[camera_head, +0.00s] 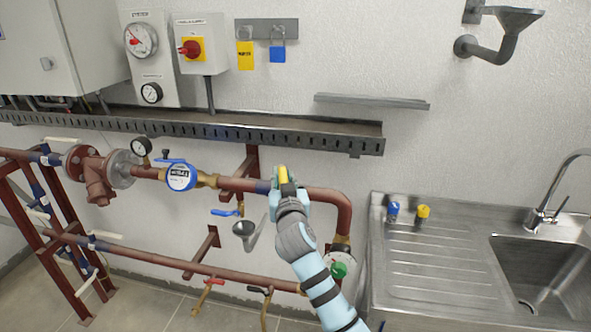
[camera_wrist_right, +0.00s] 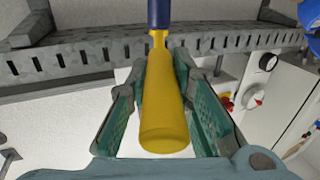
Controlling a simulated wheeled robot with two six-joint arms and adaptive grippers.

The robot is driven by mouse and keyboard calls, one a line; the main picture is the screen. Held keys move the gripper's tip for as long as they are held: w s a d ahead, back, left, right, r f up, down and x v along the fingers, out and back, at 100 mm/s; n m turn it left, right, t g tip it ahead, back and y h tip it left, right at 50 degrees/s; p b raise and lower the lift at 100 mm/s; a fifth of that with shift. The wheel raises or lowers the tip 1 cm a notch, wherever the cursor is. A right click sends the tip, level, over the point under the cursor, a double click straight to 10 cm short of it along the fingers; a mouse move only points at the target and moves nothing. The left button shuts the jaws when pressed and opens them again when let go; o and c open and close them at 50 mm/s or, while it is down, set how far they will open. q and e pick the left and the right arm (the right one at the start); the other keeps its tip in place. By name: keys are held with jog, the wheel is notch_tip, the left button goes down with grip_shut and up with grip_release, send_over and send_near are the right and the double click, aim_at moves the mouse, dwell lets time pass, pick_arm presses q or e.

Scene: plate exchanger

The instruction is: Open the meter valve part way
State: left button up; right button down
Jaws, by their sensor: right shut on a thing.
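The blue-rimmed round meter (camera_head: 180,176) sits in the upper red pipe (camera_head: 325,195). To its right on this pipe, my right gripper (camera_head: 285,188) is at a valve whose yellow handle (camera_head: 283,171) shows between the fingers. In the right wrist view the yellow handle (camera_wrist_right: 165,110) lies lengthwise between the two teal fingers of the right gripper (camera_wrist_right: 170,100). Its far end narrows and meets a dark blue part (camera_wrist_right: 158,12). The gripper hides the valve body in the head view. My left gripper is not in view.
A blue lever (camera_head: 225,212) and a grey funnel (camera_head: 243,229) are just below the pipe. A slotted metal tray (camera_head: 250,133) runs along the wall above. A steel sink (camera_head: 540,275) stands to the right, and a green-centred handwheel (camera_head: 340,269) is below the pipe bend.

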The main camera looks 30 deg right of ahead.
jog(key=shift+s+d+r+n+t+y+p, duration=0.2)
jog(key=shift+d+n+t+y+p, duration=0.1)
jog(key=shift+d+n+y+p, duration=0.35)
jog(key=shift+s+d+f+n+t+y+p, duration=0.1)
jog(key=shift+d+n+t+y+p, duration=0.15)
jog(key=shift+n+y+p, duration=0.5)
jog(key=c, duration=1.4)
grip_release()
jog(key=shift+f+m, duration=0.1)
jog(key=shift+m, duration=0.2)
jog(key=shift+s, duration=0.1)
jog(key=v, duration=1.2)
jog(key=shift+d, duration=0.15)
